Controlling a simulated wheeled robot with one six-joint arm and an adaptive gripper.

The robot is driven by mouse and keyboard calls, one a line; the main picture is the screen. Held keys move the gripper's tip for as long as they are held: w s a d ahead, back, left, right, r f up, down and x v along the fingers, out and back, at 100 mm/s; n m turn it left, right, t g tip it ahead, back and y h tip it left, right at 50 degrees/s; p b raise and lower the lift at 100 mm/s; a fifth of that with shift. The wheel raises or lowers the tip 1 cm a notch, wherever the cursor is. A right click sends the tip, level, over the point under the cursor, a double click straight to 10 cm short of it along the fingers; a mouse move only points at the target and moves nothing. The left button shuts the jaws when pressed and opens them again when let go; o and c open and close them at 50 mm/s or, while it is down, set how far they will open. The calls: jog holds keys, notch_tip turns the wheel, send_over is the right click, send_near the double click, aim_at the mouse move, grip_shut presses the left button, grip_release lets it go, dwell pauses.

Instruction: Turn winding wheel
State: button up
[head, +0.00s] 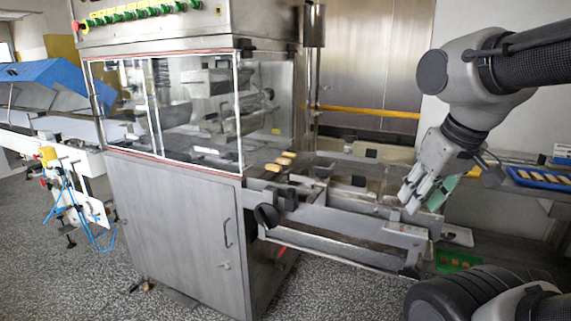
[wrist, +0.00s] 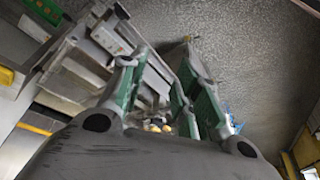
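A round black knob (head: 267,215), which looks like the winding wheel, sits at the front corner of the steel enrober, below the conveyor outlet. My gripper (head: 420,200) is in the air to the right of it, above the right end of the conveyor frame, with its fingers pointing down. It is well apart from the knob. In the wrist view my gripper (wrist: 165,75) has its two green-padded fingers spread with a gap between them and nothing held. I cannot make out the knob clearly in the wrist view.
Several biscuits (head: 282,162) lie on the enrober's outlet belt. The conveyor frame (head: 345,222) juts out between the knob and my gripper. A blue tray (head: 540,178) with biscuits stands at the right, and a green crate (head: 455,261) is low down. Speckled floor (head: 330,290) is open in front.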

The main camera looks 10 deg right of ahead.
jog(key=w+a+f+n+g, duration=0.3)
jog(key=a+f+g, duration=0.1)
jog(key=a+f, duration=0.15)
jog(key=n+t+h, duration=1.1)
jog(key=n+t, duration=0.3)
jog(key=n, duration=1.7)
send_near(263, 221)
jog(key=w, duration=0.1)
jog(key=x, duration=0.8)
jog(key=shift+s+d, duration=0.2)
jog(key=shift+c, duration=0.2)
grip_shut()
